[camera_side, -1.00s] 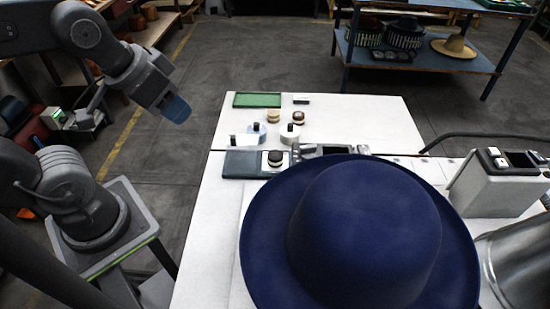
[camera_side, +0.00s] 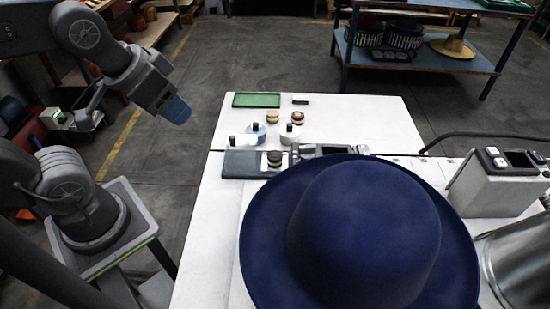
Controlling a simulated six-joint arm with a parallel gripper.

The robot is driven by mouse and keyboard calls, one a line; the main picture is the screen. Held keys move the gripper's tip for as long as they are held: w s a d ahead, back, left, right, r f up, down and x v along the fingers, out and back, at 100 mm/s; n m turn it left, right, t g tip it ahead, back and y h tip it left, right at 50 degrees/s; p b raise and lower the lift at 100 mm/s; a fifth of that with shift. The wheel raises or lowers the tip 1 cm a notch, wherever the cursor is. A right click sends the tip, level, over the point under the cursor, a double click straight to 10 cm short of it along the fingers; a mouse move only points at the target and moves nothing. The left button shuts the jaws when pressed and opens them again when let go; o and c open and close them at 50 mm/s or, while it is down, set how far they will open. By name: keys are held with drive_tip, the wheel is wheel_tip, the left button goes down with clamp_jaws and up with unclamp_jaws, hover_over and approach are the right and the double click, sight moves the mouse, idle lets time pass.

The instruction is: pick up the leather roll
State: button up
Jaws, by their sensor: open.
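Several small rolls stand on the white table (camera_side: 360,115). A brown-topped roll (camera_side: 297,116) at the back looks like the leather roll, though it is small in the picture. A paler roll (camera_side: 272,117) stands just left of it. My gripper (camera_side: 176,110), with blue fingertips, hangs in the air left of the table, well apart from the rolls. It is open, and nothing shows between its fingers.
A large navy hat (camera_side: 365,225) fills the front of the table and hides part of it. A blue-and-white roll (camera_side: 257,133), a white roll (camera_side: 290,134), a green tray (camera_side: 257,100) and a grey box (camera_side: 497,185) are also on the table.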

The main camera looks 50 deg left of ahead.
drive_tip(key=shift+w, duration=0.5)
drive_tip(key=m+g, duration=0.6)
drive_tip(key=m, duration=1.6)
hover_over(275, 155)
wheel_tip(275, 155, down, 22)
drive_tip(key=shift+s+d+r, duration=0.1)
drive_tip(key=shift+s+d, duration=0.05)
drive_tip(key=shift+a+f, duration=0.2)
drive_tip(key=shift+f, duration=2.4)
drive_tip(key=shift+c, duration=0.4)
drive_tip(key=c, duration=0.5)
drive_tip(key=shift+w, duration=0.2)
